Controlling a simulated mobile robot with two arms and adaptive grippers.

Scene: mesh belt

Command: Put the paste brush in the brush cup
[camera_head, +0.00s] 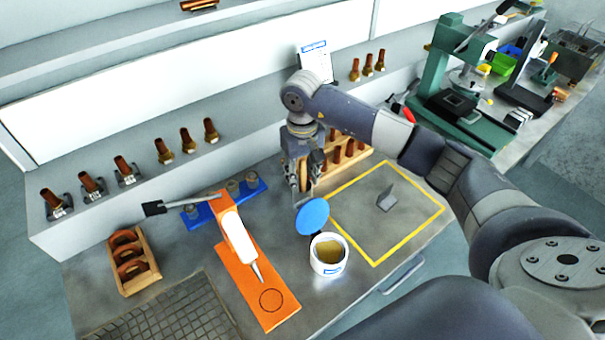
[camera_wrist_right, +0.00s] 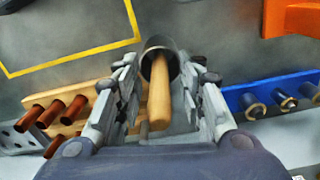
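The paste brush shows as a pale wooden handle (camera_wrist_right: 160,95) in the right wrist view. Its lower end goes into the dark mouth of a round cup (camera_wrist_right: 158,52), apparently the brush cup, and its bristles are hidden. My right gripper (camera_wrist_right: 157,72) has its fingers on either side of the handle, spread, with gaps showing on both sides. In the head view my right gripper (camera_head: 300,192) points down at the back of the bench, left of the yellow outline. The handle shows partly there, and the cup is hidden or too small to tell. My left gripper is not in view.
A white paste tub (camera_head: 328,268) and its blue lid (camera_head: 313,216) are just in front of my right gripper. A wooden rack (camera_head: 350,172) of copper parts stands close behind it. An orange board (camera_head: 272,262) and blue rack (camera_head: 250,192) lie left. The yellow-outlined area (camera_head: 360,215) is mostly clear.

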